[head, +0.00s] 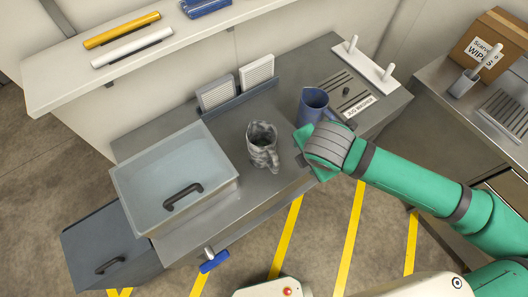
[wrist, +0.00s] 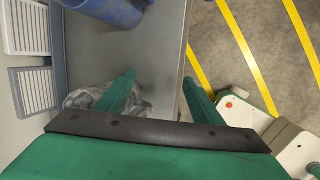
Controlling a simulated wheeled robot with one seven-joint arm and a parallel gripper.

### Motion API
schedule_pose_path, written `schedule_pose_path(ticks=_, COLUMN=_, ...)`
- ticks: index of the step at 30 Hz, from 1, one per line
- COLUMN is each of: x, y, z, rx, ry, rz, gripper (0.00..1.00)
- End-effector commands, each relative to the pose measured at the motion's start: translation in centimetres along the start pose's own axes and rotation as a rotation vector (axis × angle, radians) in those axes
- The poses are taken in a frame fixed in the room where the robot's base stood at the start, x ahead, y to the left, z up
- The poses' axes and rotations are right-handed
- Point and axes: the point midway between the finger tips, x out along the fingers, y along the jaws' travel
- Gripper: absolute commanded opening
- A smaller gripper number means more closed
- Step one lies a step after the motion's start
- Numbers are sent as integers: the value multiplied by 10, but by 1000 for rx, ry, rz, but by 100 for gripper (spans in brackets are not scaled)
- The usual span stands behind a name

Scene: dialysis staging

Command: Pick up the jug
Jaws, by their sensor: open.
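Two jugs stand upright on the steel counter. A grey marbled jug (head: 262,146) with a handle is near the counter's middle. A blue jug (head: 313,104) stands farther right, beside the plate labelled "JUG WASHER". My gripper (wrist: 160,86) is open, with bare counter and its front edge seen between the fingers. In the head view it is just right of the grey jug and in front of the blue one. In the wrist view the left finger partly covers the grey jug (wrist: 88,98); contact cannot be told. The blue jug (wrist: 108,9) is cut off at the top.
A clear lidded tub (head: 170,160) with a dark handle fills the counter's left. Two white slatted blocks (head: 257,73) stand in a rack behind. A white peg stand (head: 362,63) is at back right. Yellow stripes mark the floor in front.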

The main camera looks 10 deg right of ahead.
Motion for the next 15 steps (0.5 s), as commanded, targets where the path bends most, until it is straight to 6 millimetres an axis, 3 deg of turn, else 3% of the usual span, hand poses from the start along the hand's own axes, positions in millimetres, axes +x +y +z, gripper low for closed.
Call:
schedule_pose_path(ticks=1, x=-13, y=20, z=-6, rx=-79, ry=-8, rz=-6, gripper=61)
schedule_pose_path(ticks=3, x=-30, y=39, z=-13, rx=-174, ry=-19, rz=-23, gripper=61)
schedule_pose_path(ticks=6, x=-41, y=63, z=-19, rx=-230, ry=-14, rz=-51, gripper=61)
schedule_pose_path(ticks=15, x=-51, y=64, z=-50, rx=-24, ry=166, rz=-271, gripper=61)
